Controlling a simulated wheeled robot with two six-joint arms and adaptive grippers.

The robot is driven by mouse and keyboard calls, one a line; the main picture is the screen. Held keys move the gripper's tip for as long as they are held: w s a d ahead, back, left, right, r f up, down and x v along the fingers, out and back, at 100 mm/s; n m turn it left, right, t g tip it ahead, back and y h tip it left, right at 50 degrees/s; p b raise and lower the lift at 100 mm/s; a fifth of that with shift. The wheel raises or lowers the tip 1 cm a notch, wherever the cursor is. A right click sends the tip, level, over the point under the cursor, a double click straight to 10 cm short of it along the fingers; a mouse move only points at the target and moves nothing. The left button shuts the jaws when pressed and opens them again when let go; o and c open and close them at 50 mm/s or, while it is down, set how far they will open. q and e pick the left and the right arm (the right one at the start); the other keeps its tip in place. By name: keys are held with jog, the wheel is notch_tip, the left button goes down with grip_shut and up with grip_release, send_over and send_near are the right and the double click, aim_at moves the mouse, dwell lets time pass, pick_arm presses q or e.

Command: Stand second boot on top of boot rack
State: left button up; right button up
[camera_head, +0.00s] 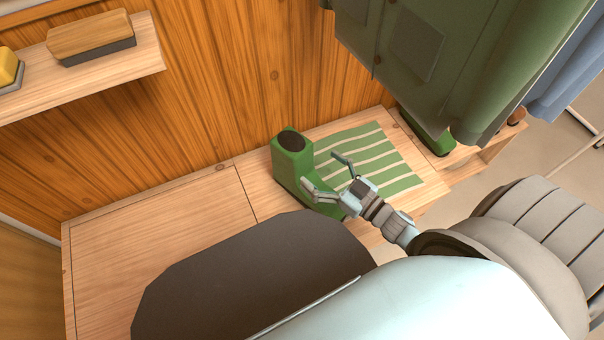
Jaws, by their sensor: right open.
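A green boot (292,158) with a dark opening stands upright on the wooden bench, at the left edge of a green-and-cream striped surface (378,158). Its toe points down and right, partly behind my right gripper. My right gripper (322,171) is open, with one finger over the boot's foot and the other above the stripes. I cannot tell whether it touches the boot. Part of another green boot (430,134) shows beyond the stripes, mostly hidden by a hanging coat. I cannot tell which surface is the boot rack. My left gripper is not in view.
A green coat (440,50) hangs over the right side, with a blue garment (570,70) beyond. A wall shelf (110,78) at upper left holds a brush (90,36) and a yellow item (8,68). The bench's left part (165,215) is bare.

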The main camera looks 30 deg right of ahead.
aim_at(293, 148)
jog(key=x, duration=0.3)
jog(key=b+x, duration=0.1)
jog(key=x, duration=0.2)
jog(key=b+x, duration=0.1)
jog(key=x, duration=0.2)
jog(key=shift+w+f, duration=0.35)
jog(key=shift+w, duration=0.25)
jog(key=shift+c, duration=0.2)
jog(key=shift+r, duration=0.1)
jog(key=c, duration=2)
